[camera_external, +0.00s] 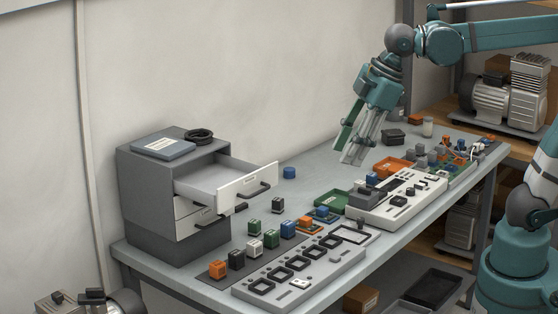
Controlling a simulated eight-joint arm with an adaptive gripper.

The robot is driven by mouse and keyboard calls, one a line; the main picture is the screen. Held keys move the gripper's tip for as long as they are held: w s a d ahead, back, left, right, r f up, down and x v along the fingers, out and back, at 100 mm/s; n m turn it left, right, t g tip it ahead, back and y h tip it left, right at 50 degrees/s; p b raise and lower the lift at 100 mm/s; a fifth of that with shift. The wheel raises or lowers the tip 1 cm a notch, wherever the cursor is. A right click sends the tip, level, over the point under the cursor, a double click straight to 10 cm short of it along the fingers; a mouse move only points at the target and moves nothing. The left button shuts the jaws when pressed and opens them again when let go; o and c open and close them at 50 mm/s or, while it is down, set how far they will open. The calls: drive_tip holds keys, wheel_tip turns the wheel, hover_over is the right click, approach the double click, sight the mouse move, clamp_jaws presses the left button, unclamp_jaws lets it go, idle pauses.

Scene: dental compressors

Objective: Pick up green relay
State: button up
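A green relay (271,239) stands upright in a row of small coloured blocks near the front left of the table, between a pale block and a blue block. A darker green block (254,227) stands just behind the row. My gripper (352,158) hangs above the back middle of the table, well to the right of and higher than the green relay. Its grey fingers point down and look apart, with nothing visible between them.
A grey drawer cabinet (145,190) with an open drawer (250,184) stands at the left. A pale panel with square sockets (330,262) lies in front of the row. A white device (410,209), an orange tray (393,166) and small parts crowd the right.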

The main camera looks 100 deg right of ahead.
drive_tip(key=w+d+r+n+g+p, duration=0.1)
drive_tip(key=w+d+n+p, duration=0.15)
drive_tip(key=w+d, duration=0.35)
drive_tip(key=n+g+p, duration=0.4)
drive_tip(key=n+p, duration=0.1)
drive_tip(key=p, duration=0.3)
hover_over(253, 222)
wheel_tip(253, 222, down, 7)
drive_tip(key=shift+y, duration=0.3)
drive_tip(key=f, duration=1.7)
drive_tip(key=shift+a+f, duration=0.25)
drive_tip(key=shift+f, duration=0.5)
drive_tip(key=shift+f, duration=1.3)
drive_tip(key=shift+d+f+b, duration=0.1)
drive_tip(key=shift+f+b, duration=0.2)
drive_tip(key=shift+f, duration=2.3)
